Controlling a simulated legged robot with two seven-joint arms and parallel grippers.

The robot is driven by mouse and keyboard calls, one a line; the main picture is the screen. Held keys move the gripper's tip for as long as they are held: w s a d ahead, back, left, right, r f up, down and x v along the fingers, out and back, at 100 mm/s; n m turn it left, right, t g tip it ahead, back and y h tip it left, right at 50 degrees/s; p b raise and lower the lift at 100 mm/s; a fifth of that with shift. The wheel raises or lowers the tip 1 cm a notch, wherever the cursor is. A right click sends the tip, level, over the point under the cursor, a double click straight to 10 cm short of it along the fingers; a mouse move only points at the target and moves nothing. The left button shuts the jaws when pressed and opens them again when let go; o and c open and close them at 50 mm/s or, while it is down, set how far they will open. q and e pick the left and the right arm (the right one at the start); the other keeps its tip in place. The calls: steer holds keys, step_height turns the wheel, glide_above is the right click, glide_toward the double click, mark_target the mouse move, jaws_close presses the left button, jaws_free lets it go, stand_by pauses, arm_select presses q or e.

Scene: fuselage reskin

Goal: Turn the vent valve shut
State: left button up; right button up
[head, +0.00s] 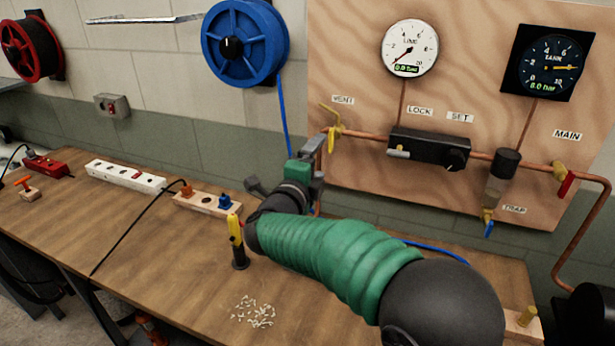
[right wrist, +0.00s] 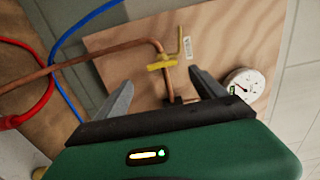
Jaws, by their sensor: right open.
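The vent valve (head: 331,139) is on the copper pipe at the left of the plywood panel, beside the VENT label (head: 343,100). My left gripper is not in view.
The LINE gauge (head: 410,48) reads 0.0 bar; the other gauge (head: 551,63) reads about 8. A black lockout block (head: 428,148) sits right of the vent valve. The bench (head: 130,235) carries power strips, a yellow-handled tool (head: 237,240) and pale scraps. A blue hose hangs nearby.

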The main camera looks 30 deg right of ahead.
steer(key=v, duration=0.6)
steer(key=shift+s+a, duration=0.25)
steer(key=shift+a, duration=0.05)
steer(key=shift+w, duration=0.1)
steer(key=a+f+n+t+y+p, duration=0.1)
steer(key=a+f+n+y+p, duration=0.4)
steer(key=a+f+n+y, duration=0.95)
steer(key=s+d+f+n+g, duration=0.2)
steer(key=s+f+n+g, duration=0.1)
steer(key=s, duration=0.4)
steer(key=s+d+f+n+g+p, duration=0.1)
steer(key=s+d+f+n+g, duration=0.1)
steer(key=s+n, duration=0.4)
steer(key=s+d+f+n+g+p, duration=0.1)
steer(key=s+f+n+g, duration=0.3)
steer(key=s, duration=0.5)
steer(key=shift+d+f+n+g+h, duration=0.15)
steer(key=shift+d+f+g+h, duration=0.1)
steer(key=shift+f, duration=0.25)
steer(key=shift+d+f+n+g+h, duration=0.1)
steer(key=shift+d+f+g, duration=0.2)
steer(key=shift+f, duration=0.25)
